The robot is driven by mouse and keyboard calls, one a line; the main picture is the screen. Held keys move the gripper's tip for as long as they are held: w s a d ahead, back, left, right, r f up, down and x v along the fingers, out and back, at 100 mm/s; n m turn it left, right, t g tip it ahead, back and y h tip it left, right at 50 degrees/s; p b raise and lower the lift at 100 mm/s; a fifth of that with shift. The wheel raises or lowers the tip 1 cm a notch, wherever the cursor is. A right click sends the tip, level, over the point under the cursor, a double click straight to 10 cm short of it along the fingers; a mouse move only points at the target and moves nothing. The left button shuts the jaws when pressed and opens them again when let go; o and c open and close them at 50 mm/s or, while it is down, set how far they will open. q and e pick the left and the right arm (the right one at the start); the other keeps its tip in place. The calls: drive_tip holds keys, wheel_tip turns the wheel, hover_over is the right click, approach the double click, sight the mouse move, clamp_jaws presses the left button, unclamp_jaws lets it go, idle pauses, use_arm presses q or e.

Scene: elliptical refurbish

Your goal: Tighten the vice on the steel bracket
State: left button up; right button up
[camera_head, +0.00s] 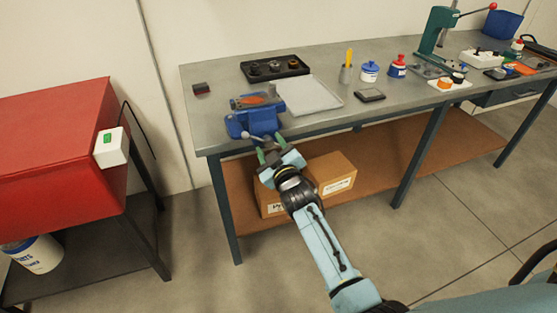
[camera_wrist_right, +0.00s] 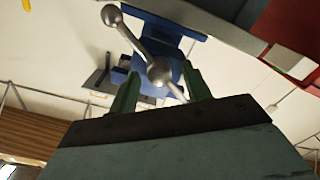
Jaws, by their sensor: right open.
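The blue vice (camera_head: 254,121) is fixed near the front left edge of the grey workbench. An orange-brown piece (camera_head: 255,100) lies at its jaws; I cannot tell if this is the steel bracket or how firmly it is held. The vice's handle bar (camera_head: 253,135) sticks out at the front. My right gripper (camera_head: 271,150) is open just in front of the handle. In the right wrist view the handle (camera_wrist_right: 137,45) runs slanted, with a ball end at upper left, and its hub (camera_wrist_right: 159,71) shows between the green fingers (camera_wrist_right: 160,90). My left gripper is not in view.
On the workbench (camera_head: 225,88) are a dark tray (camera_head: 275,68) with round parts, a pale flat tray (camera_head: 312,96) and bottles (camera_head: 370,72). A green press (camera_head: 435,35) stands farther right. Cardboard boxes (camera_head: 335,174) sit on the shelf below. A red cabinet (camera_head: 50,150) stands at left.

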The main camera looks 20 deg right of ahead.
drive_tip(key=s+a+p, duration=0.1)
drive_tip(key=s, duration=1.1)
drive_tip(key=shift+s, duration=0.35)
drive_tip(key=s+a+f+g+y, duration=0.1)
drive_tip(key=s+f+g, duration=0.3)
drive_tip(key=f, duration=0.7)
drive_tip(key=s+a+f+m+g, duration=0.1)
drive_tip(key=s+f+g, duration=0.1)
drive_tip(key=s+f, duration=0.6)
drive_tip(key=s+a+f+g+y, duration=0.1)
drive_tip(key=s+a+f+g, duration=0.15)
drive_tip(key=f, duration=1.05)
drive_tip(key=s+d+f+g, duration=0.2)
drive_tip(key=s+f, duration=0.2)
drive_tip(key=s, duration=0.5)
drive_tip(key=s+d+f+m+g, duration=0.1)
drive_tip(key=s+f, duration=0.4)
drive_tip(key=s, duration=0.5)
drive_tip(key=s+d+f+m+g, duration=0.1)
drive_tip(key=s+d+f+g, duration=0.2)
drive_tip(key=s, duration=0.7)
drive_tip(key=shift+d+f+g+h, duration=0.2)
drive_tip(key=shift+f+g+h, duration=0.2)
drive_tip(key=shift+f+g, duration=0.7)
